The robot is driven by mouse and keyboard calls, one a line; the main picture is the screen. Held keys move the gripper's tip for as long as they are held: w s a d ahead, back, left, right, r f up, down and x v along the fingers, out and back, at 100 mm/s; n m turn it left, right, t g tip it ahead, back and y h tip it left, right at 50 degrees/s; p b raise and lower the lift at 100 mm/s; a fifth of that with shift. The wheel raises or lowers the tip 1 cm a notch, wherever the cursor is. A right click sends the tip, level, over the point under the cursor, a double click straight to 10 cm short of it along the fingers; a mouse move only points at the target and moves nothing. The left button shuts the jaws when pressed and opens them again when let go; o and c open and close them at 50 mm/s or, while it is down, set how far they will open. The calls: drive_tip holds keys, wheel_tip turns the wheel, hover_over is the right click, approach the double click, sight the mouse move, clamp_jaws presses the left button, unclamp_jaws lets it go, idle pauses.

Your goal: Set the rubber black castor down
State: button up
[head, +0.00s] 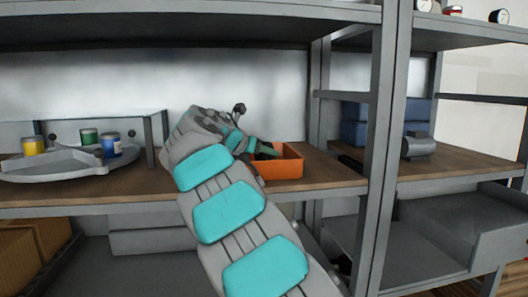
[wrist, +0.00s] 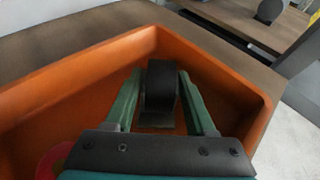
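The black castor (wrist: 160,88) shows in the wrist view between the green fingertips of my gripper (wrist: 160,84), with a grey plate at its near end. The fingers lie close against both its sides, so my gripper looks shut on it. Gripper and castor are inside the orange bin (wrist: 75,68), near its far corner. Whether the castor touches the bin floor I cannot tell. In the head view the orange bin (head: 285,168) stands on the wooden shelf, and my arm partly hides it and the gripper.
A red round thing (wrist: 52,162) lies in the bin's lower left. Left on the shelf is a grey tray (head: 55,168) near yellow, green and blue cans. Blue bins (head: 355,122) and a dark grey object (head: 418,146) stand right, beyond a grey upright post (head: 384,150).

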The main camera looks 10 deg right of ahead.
drive_tip(key=o, duration=0.3)
drive_tip(key=shift+o, duration=0.2)
drive_tip(key=p+v, duration=0.1)
drive_tip(key=v, duration=1.1)
drive_tip(key=shift+r, duration=0.15)
